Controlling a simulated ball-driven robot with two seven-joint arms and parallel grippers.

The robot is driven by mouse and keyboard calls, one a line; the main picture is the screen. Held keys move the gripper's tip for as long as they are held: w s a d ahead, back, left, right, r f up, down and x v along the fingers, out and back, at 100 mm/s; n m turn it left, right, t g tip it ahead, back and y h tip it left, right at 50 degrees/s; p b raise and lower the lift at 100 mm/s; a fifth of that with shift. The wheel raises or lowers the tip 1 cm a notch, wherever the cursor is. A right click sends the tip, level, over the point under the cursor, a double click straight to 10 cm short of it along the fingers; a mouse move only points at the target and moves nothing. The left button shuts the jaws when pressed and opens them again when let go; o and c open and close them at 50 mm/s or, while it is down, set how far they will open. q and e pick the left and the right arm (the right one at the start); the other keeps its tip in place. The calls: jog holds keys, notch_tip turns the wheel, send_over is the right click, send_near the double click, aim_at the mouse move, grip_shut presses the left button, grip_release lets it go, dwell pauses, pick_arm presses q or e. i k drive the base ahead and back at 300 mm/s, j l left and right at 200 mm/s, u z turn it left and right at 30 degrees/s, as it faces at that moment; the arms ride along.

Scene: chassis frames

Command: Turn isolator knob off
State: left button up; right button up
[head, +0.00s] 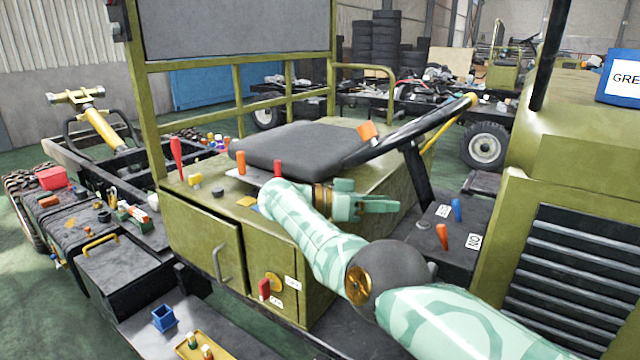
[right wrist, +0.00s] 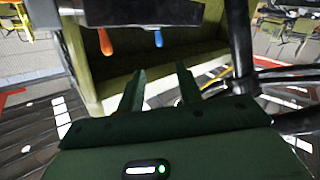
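The isolator knob (head: 264,290) is a red handle low on the olive seat box front, beside a round brass-coloured plate (head: 274,281). Two small white labels sit by it, one to the right (head: 292,283) and one below; their text is too small to read surely. The handle looks roughly upright. My right gripper (head: 372,198) is above and to the right of the knob, in front of the seat box top, pointing right and away from the knob. Its two fingers are apart and empty in the right wrist view (right wrist: 162,80). The knob is not seen there. My left gripper is out of view.
A black console (head: 445,225) with an orange lever (head: 442,236) and a blue lever (head: 456,210) stands right of my gripper. The steering wheel (head: 410,135) is above. A cabinet handle (head: 220,263) juts out left of the knob. My arm passes right of the knob.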

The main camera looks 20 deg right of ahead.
aim_at(265, 285)
jog(key=i+j, duration=0.1)
jog(key=j, duration=0.65)
jog(key=i+j, duration=0.1)
jog(key=j, duration=0.6)
